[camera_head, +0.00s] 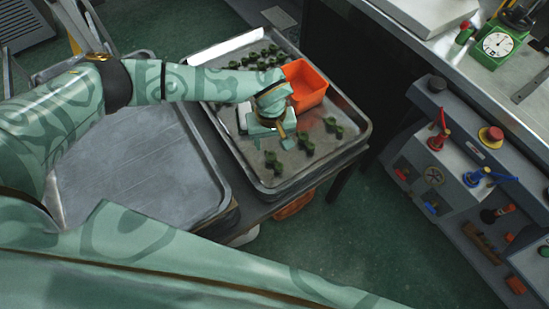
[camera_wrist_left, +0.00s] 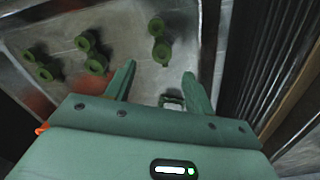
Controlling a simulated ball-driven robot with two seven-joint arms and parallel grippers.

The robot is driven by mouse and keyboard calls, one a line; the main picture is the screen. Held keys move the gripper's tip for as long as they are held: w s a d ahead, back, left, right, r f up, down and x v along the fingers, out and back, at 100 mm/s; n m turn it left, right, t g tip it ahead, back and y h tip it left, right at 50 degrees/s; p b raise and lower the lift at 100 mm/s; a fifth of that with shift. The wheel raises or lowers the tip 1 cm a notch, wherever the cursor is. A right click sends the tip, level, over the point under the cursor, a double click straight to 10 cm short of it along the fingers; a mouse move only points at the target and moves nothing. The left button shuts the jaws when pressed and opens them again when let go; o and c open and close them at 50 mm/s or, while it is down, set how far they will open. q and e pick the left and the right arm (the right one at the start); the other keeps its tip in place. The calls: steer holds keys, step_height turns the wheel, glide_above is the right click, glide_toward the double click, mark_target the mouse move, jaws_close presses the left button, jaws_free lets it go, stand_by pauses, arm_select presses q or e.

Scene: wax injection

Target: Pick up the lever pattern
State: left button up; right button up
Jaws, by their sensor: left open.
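Several small dark-green lever patterns lie in a metal tray (camera_head: 355,115). A loose group of them (camera_head: 262,56) is at the back. Near the front lie one pattern (camera_head: 273,161), another (camera_head: 306,143) and a third (camera_head: 333,127). My left gripper (camera_head: 271,143) is open over the tray, just behind the front patterns. In the left wrist view its fingers (camera_wrist_left: 158,74) are apart, with a pattern (camera_wrist_left: 160,42) ahead of them and others (camera_wrist_left: 92,55) to the left. A small frame-like thing (camera_wrist_left: 172,102) shows between the fingers; I cannot tell what it is. My right gripper is not in view.
An orange bin (camera_head: 309,86) stands in the tray, close beside my left gripper. An empty metal tray (camera_head: 140,170) is to the left. A grey control panel (camera_head: 460,180) with levers and a green dial gauge (camera_head: 496,43) are on the right.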

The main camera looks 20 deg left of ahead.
mark_target(271, 155)
arm_select(q)
steer(key=shift+f, duration=0.65)
steer(key=f, duration=0.1)
steer(key=f+b, duration=0.1)
steer(key=f, duration=0.1)
steer(key=f+b, duration=0.1)
steer(key=f, duration=0.1)
steer(key=shift+s+f, duration=0.1)
steer(key=shift+s, duration=0.15)
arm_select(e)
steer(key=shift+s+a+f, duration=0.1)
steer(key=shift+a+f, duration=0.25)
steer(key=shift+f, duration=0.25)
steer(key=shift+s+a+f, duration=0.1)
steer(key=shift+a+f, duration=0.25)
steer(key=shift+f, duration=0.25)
arm_select(q)
steer(key=c, duration=1)
steer(key=shift+c, duration=0.2)
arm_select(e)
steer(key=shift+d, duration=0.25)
arm_select(q)
steer(key=shift+r, duration=0.25)
